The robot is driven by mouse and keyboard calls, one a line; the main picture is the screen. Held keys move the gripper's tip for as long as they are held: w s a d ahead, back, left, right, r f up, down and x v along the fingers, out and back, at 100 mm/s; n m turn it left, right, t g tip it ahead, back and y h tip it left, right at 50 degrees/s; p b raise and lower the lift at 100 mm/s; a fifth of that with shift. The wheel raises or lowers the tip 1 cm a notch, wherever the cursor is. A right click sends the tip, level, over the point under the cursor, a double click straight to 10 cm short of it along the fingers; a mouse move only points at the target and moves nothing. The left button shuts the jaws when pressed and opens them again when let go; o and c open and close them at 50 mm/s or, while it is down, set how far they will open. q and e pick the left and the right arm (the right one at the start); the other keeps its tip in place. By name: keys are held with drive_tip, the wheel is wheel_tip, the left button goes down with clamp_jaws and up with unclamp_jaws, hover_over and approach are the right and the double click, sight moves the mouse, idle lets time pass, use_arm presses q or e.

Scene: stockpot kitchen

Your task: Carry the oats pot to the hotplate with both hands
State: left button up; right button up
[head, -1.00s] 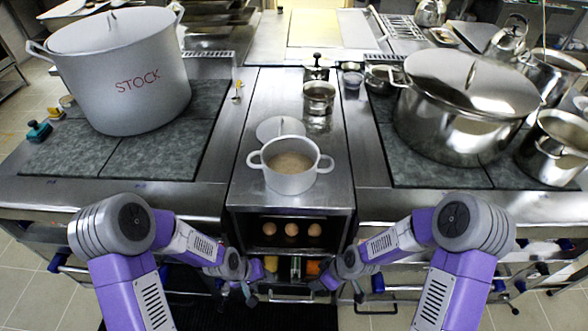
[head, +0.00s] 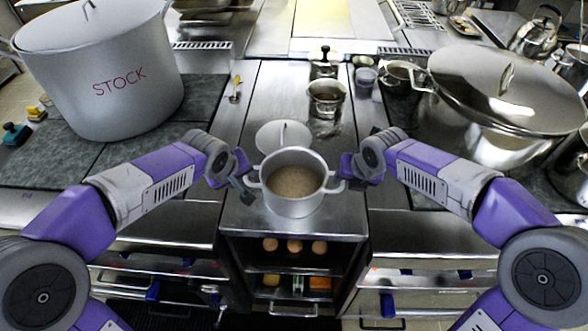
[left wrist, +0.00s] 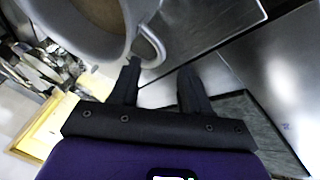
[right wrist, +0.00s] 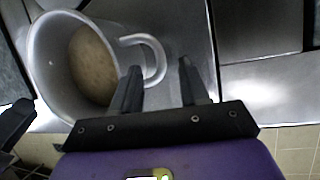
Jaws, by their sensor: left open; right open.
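The oats pot (head: 293,206) is a light grey two-handled pot, open on top, with beige oats inside. It stands upright on the middle steel counter. My left gripper (head: 246,190) is open beside its left handle; in the left wrist view the pot's loop handle (left wrist: 152,45) lies just beyond the fingertips (left wrist: 158,70). My right gripper (head: 346,180) is open at the right handle; in the right wrist view that handle (right wrist: 155,55) is at the fingertips (right wrist: 160,68). Whether the fingers touch the handles is unclear. Dark hotplates (head: 150,150) lie left of the middle counter.
A large STOCK pot (head: 105,75) stands on the left plates, and a big lidded steel pot (head: 500,90) on the right ones. A lid (head: 272,137) lies behind the oats pot, with a small steel pot (head: 326,100) further back. Eggs (head: 295,246) sit on the shelf below.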

sight(246, 179)
use_arm(q)
drive_tip(key=shift+w+r, duration=0.1)
drive_tip(key=shift+r, duration=0.2)
use_arm(e)
drive_tip(key=shift+w+r, duration=0.1)
drive_tip(key=shift+r, duration=0.15)
drive_tip(key=shift+f, duration=0.3)
use_arm(q)
drive_tip(key=x, duration=0.7)
drive_tip(key=shift+f, duration=0.25)
use_arm(e)
drive_tip(key=x, duration=0.7)
use_arm(q)
drive_tip(key=c, duration=0.8)
use_arm(e)
clamp_jaws()
use_arm(q)
clamp_jaws()
use_arm(e)
drive_tip(key=shift+d, duration=0.1)
